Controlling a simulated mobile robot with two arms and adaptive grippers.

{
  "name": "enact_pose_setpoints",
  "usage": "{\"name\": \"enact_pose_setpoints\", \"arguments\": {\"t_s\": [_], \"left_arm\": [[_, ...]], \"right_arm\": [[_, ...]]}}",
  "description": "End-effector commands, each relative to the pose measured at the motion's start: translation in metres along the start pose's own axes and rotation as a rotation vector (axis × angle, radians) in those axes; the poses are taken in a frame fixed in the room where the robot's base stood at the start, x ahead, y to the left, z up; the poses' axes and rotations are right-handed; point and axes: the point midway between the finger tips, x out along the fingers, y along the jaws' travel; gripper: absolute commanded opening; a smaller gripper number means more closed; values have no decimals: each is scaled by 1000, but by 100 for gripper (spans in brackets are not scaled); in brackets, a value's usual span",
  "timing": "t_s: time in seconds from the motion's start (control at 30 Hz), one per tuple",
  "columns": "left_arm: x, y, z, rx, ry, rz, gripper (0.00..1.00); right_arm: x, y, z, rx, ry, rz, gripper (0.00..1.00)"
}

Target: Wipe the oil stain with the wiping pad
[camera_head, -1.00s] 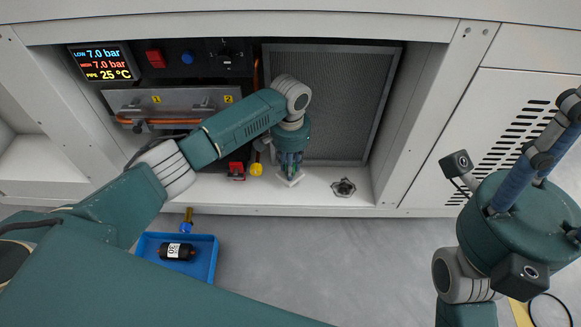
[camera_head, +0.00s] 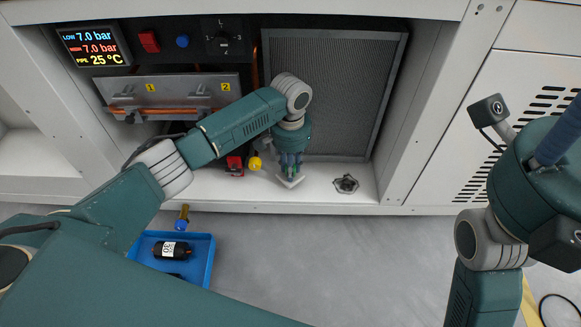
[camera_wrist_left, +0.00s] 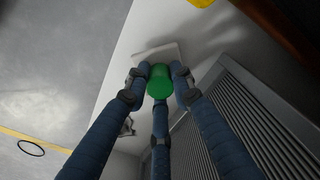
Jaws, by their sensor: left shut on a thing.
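My left gripper (camera_head: 290,165) is shut on the wiping pad (camera_head: 290,181), low over the white ledge (camera_head: 220,188) in front of the grille. In the left wrist view, the pad's green handle (camera_wrist_left: 160,82) sits between the blue fingers, and its pale square plate (camera_wrist_left: 157,51) lies beyond. I cannot tell whether the plate touches the ledge. I cannot make out a clear oil stain; faint darker patches show on the white surface in the wrist view. My right gripper (camera_head: 562,130) is at the right edge, partly cut off, with its fingertips out of view.
A grey mesh grille (camera_head: 335,95) stands behind the ledge. A red valve (camera_head: 235,165) and a yellow knob (camera_head: 255,163) are left of the pad, a hexagonal fitting (camera_head: 346,184) right. A blue tray (camera_head: 206,258) with a black cylinder (camera_head: 171,250) is below the ledge.

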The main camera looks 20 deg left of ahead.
Motion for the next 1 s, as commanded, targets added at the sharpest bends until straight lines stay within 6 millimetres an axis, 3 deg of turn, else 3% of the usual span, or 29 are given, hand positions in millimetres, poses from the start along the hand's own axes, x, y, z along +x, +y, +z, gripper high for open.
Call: {"name": "enact_pose_setpoints", "arguments": {"t_s": [1.0], "left_arm": [[19, 0, 0, 0, 0, 1, 2]], "right_arm": [[1, 0, -1, -1, 6, -3, 42]]}}
